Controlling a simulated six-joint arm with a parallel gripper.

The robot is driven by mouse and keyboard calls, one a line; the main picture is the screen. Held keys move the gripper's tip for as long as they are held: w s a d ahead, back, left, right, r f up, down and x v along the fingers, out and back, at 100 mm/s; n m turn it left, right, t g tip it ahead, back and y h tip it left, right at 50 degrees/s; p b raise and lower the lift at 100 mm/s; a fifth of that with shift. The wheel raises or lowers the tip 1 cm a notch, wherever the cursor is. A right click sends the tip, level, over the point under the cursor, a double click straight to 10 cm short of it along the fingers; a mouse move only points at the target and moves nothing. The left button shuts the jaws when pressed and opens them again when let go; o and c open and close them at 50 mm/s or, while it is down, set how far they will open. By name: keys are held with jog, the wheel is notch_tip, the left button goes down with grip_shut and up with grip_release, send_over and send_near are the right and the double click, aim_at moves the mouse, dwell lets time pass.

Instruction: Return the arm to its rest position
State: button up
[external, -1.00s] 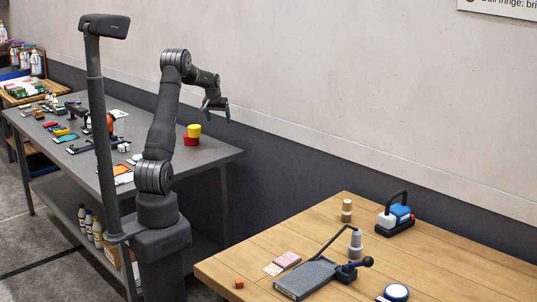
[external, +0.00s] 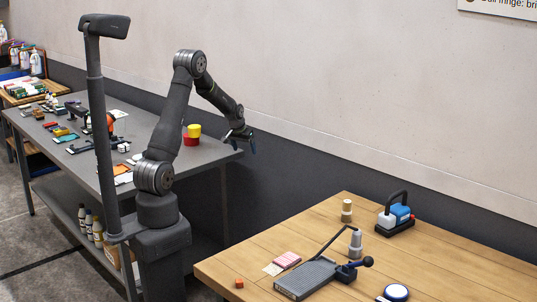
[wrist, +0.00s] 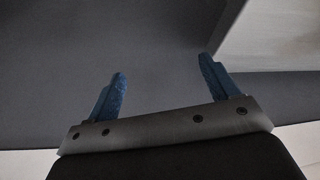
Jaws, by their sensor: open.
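In the wrist view the two blue fingers (wrist: 162,82) of my gripper are spread wide, with only plain dark and pale surfaces beyond. My arm (external: 186,100) reaches up from its base, bends at the elbow, and slopes down to the right.
The grey bench (external: 215,155) at left bears red and yellow tubs (external: 192,136) and many tools. A camera post (external: 97,130) stands beside my arm.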

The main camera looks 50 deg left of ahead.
jog(key=s+d+f+m, duration=0.1)
jog(key=s+d+f, duration=0.2)
jog(key=d, duration=0.3)
jog(key=s+d+f+m+h, duration=0.1)
jog(key=s+d+f, duration=0.3)
jog(key=d, duration=0.3)
jog(key=s+d+f+m, duration=0.1)
jog(key=s+d+f, duration=0.2)
jog(key=d, duration=0.4)
jog(key=shift+s+d+f+m, duration=0.15)
jog(key=shift+s+f+m, duration=0.05)
jog(key=shift+m, duration=0.1)
